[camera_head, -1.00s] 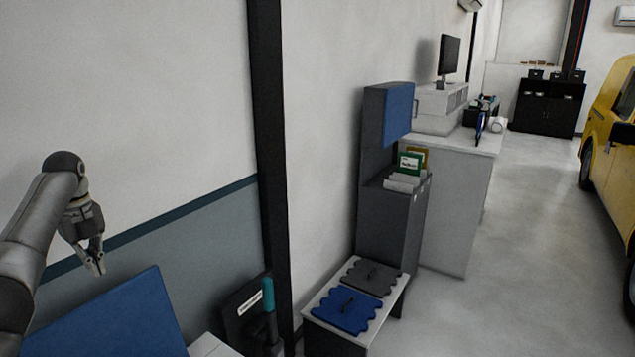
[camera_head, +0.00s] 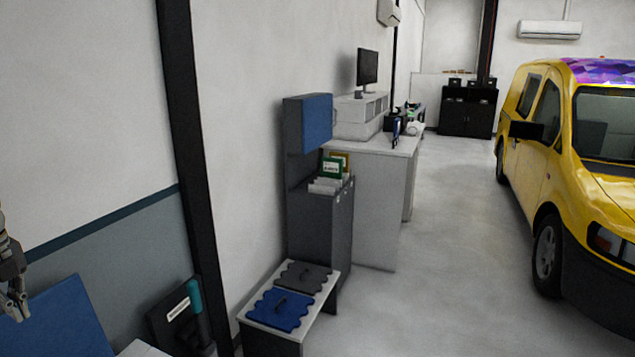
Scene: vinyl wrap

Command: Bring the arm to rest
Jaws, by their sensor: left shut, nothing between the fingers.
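My left gripper (camera_head: 17,304) shows at the far left edge of the head view, partly cut off by the frame. It points down and is shut, with nothing held. It is in front of a blue panel (camera_head: 62,325) at the lower left. Most of my left arm is out of view. My right gripper is not in view.
A yellow van (camera_head: 565,165) stands on the right. A low bench (camera_head: 322,292) with blue and grey lids, a grey cabinet (camera_head: 318,225) and a white counter (camera_head: 375,215) line the wall. The floor (camera_head: 440,255) between them and the van is clear.

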